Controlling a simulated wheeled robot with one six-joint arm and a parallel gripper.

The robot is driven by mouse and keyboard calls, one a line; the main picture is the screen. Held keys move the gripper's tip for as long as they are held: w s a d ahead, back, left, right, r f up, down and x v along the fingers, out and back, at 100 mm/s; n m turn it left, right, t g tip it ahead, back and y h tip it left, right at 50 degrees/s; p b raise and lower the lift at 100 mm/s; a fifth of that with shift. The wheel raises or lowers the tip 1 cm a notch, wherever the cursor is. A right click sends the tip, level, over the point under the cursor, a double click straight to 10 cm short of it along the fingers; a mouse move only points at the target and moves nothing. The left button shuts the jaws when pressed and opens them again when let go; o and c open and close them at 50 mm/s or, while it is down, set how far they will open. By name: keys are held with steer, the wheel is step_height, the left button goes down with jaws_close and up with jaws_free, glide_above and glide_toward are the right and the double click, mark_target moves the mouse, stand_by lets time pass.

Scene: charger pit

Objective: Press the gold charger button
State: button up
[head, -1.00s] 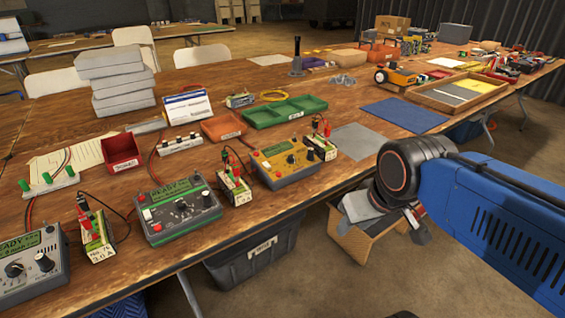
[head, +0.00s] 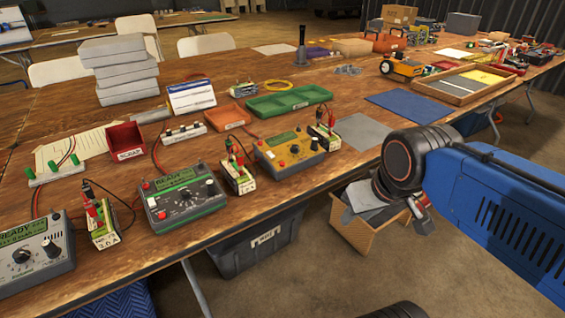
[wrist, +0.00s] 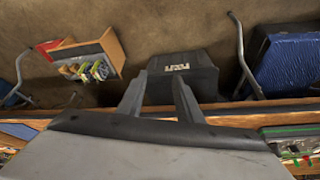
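The gold charger (head: 269,164) stands near the table's front edge in the head view, with a green READY display on top. Its face carries small knobs and buttons, too small to tell apart surely. My gripper (head: 420,215) hangs to the right of it, beyond the front edge and apart from the charger, partly hidden behind my wrist. In the wrist view my gripper's fingers (wrist: 160,80) are apart with nothing between them. The gold charger cannot be made out in the wrist view.
Two grey chargers (head: 160,222) (head: 30,277) stand to the left along the edge. Battery packs with leads (head: 237,180) flank the gold charger. A grey mat (head: 362,131) leaves clear table to its right. A black bin (head: 255,255) and cardboard box (head: 370,235) are below.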

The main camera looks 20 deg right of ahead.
jaws_close()
stand_by(1.5)
